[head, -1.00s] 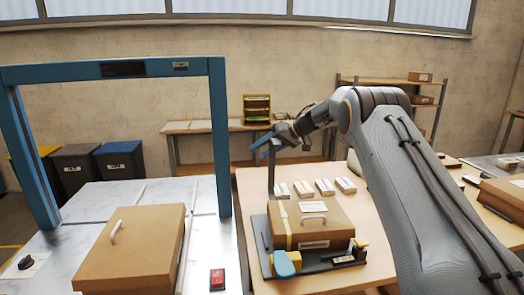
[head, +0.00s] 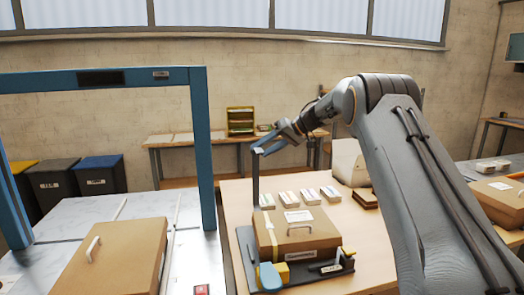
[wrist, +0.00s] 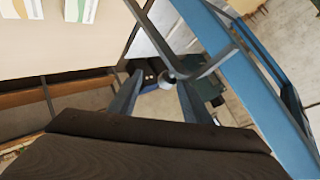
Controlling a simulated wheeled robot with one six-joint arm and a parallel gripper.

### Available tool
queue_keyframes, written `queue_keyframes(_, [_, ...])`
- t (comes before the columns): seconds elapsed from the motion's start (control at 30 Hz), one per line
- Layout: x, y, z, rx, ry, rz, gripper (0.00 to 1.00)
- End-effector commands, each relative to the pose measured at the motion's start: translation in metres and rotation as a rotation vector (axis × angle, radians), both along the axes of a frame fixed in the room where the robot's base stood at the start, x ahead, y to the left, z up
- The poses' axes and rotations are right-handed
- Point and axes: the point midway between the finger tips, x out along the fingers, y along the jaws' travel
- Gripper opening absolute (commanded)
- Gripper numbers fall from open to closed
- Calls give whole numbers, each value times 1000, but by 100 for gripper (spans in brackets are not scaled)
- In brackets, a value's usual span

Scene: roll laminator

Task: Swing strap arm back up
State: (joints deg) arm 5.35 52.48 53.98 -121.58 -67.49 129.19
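The strap arm (head: 256,182) is a thin dark post. It stands upright at the back left of the dark fixture base (head: 247,252), beside the brown case (head: 318,242). My gripper (head: 270,142) is at the top of the post in the head view. In the wrist view its two fingers (wrist: 160,82) are apart, with a small round grey knob (wrist: 168,79) between or just beyond their tips. I cannot tell whether either finger touches the knob.
A blue gantry frame (head: 201,150) stands left of the fixture, over a metal table with another brown case (head: 110,258). Several small labelled packs (head: 308,196) lie behind the fixture. Bins stand far left.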

Motion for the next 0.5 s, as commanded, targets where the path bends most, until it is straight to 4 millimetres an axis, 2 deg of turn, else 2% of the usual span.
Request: queue_keyframes(0.5, [2,-22,24,0,0,2,42])
